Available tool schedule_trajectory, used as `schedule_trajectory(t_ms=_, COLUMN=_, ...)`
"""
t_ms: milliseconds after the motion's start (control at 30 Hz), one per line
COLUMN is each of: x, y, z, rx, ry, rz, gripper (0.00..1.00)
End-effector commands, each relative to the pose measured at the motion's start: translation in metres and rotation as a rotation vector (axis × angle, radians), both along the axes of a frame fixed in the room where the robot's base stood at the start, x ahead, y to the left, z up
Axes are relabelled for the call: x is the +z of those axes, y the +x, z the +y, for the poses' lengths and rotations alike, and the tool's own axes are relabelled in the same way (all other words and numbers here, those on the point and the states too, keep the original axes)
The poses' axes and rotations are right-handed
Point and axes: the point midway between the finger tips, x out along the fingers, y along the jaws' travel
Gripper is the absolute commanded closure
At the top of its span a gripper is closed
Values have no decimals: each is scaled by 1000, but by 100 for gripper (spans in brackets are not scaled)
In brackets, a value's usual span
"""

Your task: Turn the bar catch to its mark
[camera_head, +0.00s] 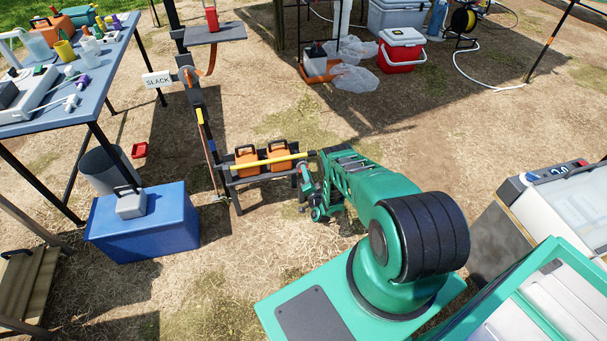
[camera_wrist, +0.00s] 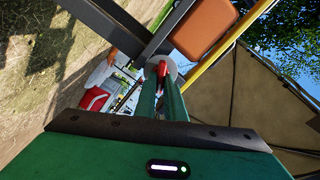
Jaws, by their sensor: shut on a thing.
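The bar catch (camera_wrist: 162,69) shows in the wrist view as a small red piece in front of a round grey plate. It sits at the end of the low dark rack (camera_head: 236,196). My gripper (camera_wrist: 163,84) has its two green fingers close together with their tips at the red piece, shut on it. A yellow bar (camera_head: 268,161) runs across the rack's front. I cannot make out the catch's mark in either view.
Orange cases (camera_head: 246,161) sit on the rack behind the yellow bar. A red cooler (camera_head: 401,52) and clear bags (camera_head: 354,78) lie behind. Bare ground lies around the rack.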

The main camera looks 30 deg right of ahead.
Motion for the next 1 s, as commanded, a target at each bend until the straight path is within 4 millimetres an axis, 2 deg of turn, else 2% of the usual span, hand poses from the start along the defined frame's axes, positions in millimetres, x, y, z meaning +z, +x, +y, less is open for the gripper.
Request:
schedule_trajectory(t_ms=433, x=-4, y=-1, z=0, rx=2, ry=447, rz=-125, gripper=100)
schedule_trajectory(t_ms=600, x=-4, y=-2, z=-1, rx=1, ry=520, rz=-145, gripper=100)
schedule_trajectory(t_ms=800, x=-4, y=-2, z=-2, rx=0, ry=523, rz=-147, gripper=100)
schedule_trajectory(t_ms=833, x=-4, y=-2, z=-2, rx=0, ry=522, rz=-146, gripper=84)
schedule_trajectory(t_ms=900, x=-4, y=-2, z=-2, rx=1, ry=522, rz=-147, gripper=69)
schedule_trajectory(t_ms=1000, x=-3, y=-2, z=-2, rx=0, ry=521, rz=-148, gripper=69)
